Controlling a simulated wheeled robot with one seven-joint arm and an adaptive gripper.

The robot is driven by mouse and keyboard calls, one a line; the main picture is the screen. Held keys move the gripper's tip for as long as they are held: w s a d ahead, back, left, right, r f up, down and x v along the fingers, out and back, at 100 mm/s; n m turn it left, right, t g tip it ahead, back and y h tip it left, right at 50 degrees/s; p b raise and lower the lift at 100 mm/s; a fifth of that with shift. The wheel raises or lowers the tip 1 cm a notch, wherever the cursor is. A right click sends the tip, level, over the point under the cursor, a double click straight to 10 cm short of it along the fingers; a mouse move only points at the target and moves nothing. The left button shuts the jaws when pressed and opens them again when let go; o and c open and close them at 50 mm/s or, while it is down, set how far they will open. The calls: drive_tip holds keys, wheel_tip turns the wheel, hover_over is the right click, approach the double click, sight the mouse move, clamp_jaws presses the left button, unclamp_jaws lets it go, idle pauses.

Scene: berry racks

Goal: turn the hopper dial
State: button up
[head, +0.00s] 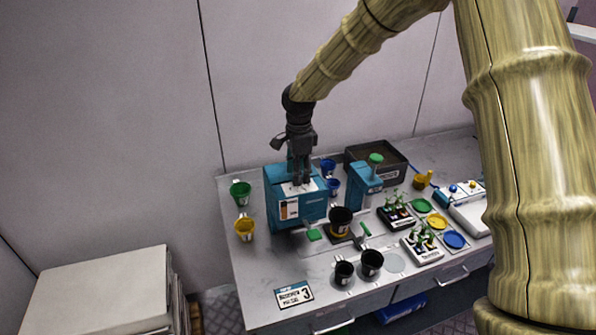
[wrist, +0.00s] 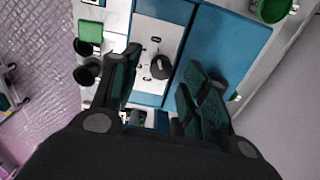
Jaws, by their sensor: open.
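The hopper (head: 301,207) is a teal box on the bench with a white panel on top. In the wrist view, the hopper (wrist: 228,45) fills the middle, and a dark round dial (wrist: 160,66) stands on its white panel. My gripper (head: 300,182) points down over the hopper's top in the head view. In the wrist view, my gripper (wrist: 160,82) is open, with the dial showing between its two dark fingers. I cannot tell how far the fingertips are above the panel. The dial is hidden behind my gripper in the head view.
Green (head: 241,193) and yellow (head: 245,229) cups stand left of the hopper. A black pot (head: 340,221) stands close at its right front, and a teal dispenser (head: 365,188) at its right. A grey bin (head: 386,160) is behind. Two black pots (head: 371,262) stand in front.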

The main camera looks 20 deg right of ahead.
drive_tip(key=shift+w+f, duration=0.1)
drive_tip(key=shift+f, duration=0.85)
drive_tip(key=shift+c, duration=0.2)
clamp_jaws()
